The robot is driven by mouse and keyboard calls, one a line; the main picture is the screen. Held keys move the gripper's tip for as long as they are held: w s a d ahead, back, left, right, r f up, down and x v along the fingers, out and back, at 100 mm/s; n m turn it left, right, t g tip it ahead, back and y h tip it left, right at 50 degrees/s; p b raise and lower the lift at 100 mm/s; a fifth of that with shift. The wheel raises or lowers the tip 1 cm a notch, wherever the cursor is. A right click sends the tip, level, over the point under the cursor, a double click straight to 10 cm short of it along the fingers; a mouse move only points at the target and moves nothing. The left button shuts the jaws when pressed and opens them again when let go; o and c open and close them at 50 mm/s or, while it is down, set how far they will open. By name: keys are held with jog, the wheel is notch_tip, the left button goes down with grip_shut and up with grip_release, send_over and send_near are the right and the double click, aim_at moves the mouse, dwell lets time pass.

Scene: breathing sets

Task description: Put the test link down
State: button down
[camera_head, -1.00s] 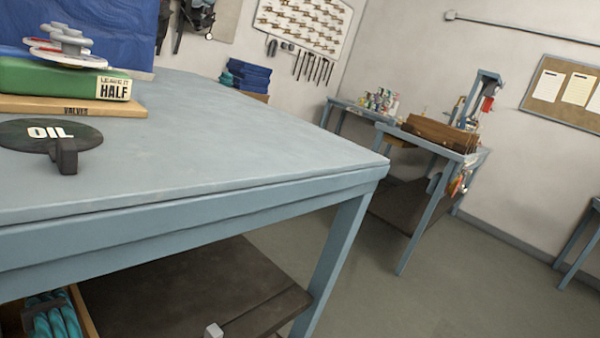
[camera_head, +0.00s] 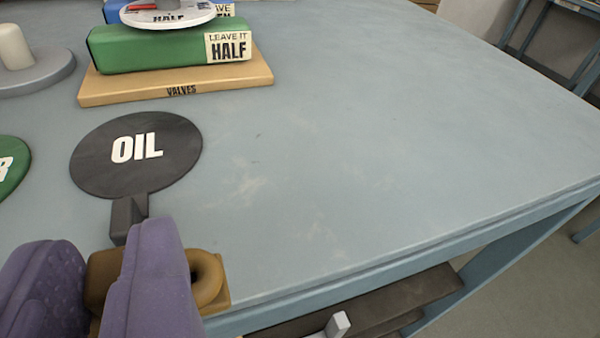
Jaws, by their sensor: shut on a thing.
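My gripper (camera_head: 104,262), with two purple padded fingers, is at the lower left of the camera view. It is shut on a brown-brass piece with a rounded ring end, which I take to be the test link (camera_head: 208,282). The ring end sticks out to the right of the right finger; much of the rest is hidden by the fingers. The link shows over the front edge of the blue-grey bench top (camera_head: 330,170). I cannot tell its height above the bench or whether it touches.
A black round OIL paddle (camera_head: 175,172) lies just beyond the gripper. A green LEAVE IT HALF block (camera_head: 150,52) sits on a wooden VALVES board (camera_head: 230,84) behind it. A grey base with a peg (camera_head: 35,78) stands far left. The bench's middle and right are clear.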

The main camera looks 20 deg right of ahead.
aim_at(207, 316)
jog(key=shift+w+d+f, duration=0.15)
jog(key=shift+w+d, duration=0.75)
jog(key=shift+d, duration=0.15)
jog(key=shift+f, duration=0.15)
jog(key=shift+f+b, duration=0.7)
jog(key=shift+f, duration=0.85)
jog(key=shift+f, duration=0.15)
jog(key=c, duration=1.1)
grip_release()
jog(key=shift+o, duration=0.2)
jog(key=shift+s+r, duration=0.1)
jog(key=shift+r, duration=0.15)
jog(key=p+v, duration=0.1)
jog(key=v, duration=1)
jog(key=shift+s+p, duration=0.3)
jog(key=shift+s, duration=0.05)
